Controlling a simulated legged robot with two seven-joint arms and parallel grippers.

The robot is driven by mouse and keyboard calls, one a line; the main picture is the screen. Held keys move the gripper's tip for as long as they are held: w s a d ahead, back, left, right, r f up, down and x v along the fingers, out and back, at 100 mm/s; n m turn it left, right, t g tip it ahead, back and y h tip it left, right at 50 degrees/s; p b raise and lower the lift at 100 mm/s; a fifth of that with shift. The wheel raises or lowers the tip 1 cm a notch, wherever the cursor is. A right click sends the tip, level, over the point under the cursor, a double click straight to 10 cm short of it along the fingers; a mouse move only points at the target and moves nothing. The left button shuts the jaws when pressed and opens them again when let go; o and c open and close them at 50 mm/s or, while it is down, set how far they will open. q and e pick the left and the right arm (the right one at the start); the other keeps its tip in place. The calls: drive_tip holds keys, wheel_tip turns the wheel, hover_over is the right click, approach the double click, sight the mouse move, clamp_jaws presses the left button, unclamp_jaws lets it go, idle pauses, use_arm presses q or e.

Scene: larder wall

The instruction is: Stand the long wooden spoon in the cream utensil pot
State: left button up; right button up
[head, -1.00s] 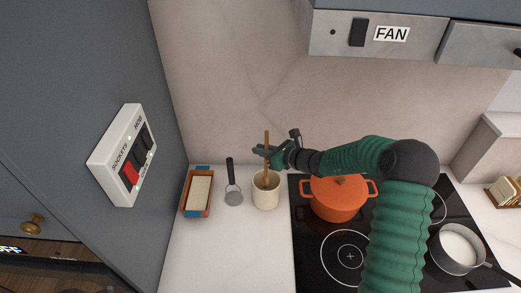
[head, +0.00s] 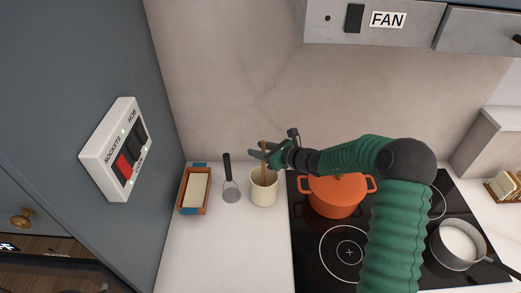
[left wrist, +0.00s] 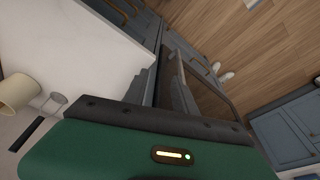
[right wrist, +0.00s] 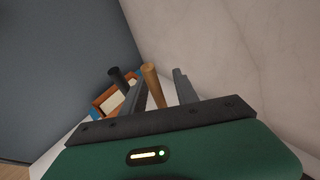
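The cream utensil pot (head: 263,190) stands upright on the counter, left of the hob; it also shows in the left wrist view (left wrist: 17,93). The long wooden spoon (head: 263,160) stands in it, handle up, its lower end hidden inside. My right gripper (head: 262,154) is around the upper handle. In the right wrist view the handle (right wrist: 152,86) is between the open fingers (right wrist: 160,82), with a clear gap to the right finger. My left gripper (left wrist: 167,80) shows only in its wrist view, low over the counter's front side, open and empty.
An orange lidded pot (head: 336,196) stands on the black hob (head: 320,268) just right of the utensil pot. A black-handled utensil (head: 230,185) and a wooden tray (head: 181,197) with a pale block are to its left. A saucepan (head: 458,245) is at right. The front left counter is clear.

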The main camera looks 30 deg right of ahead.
drive_tip(key=b+v, duration=0.2)
drive_tip(key=v, duration=1.4)
drive_tip(key=shift+s+r, duration=0.2)
drive_tip(key=shift+s, duration=0.1)
drive_tip(key=shift+d, duration=0.1)
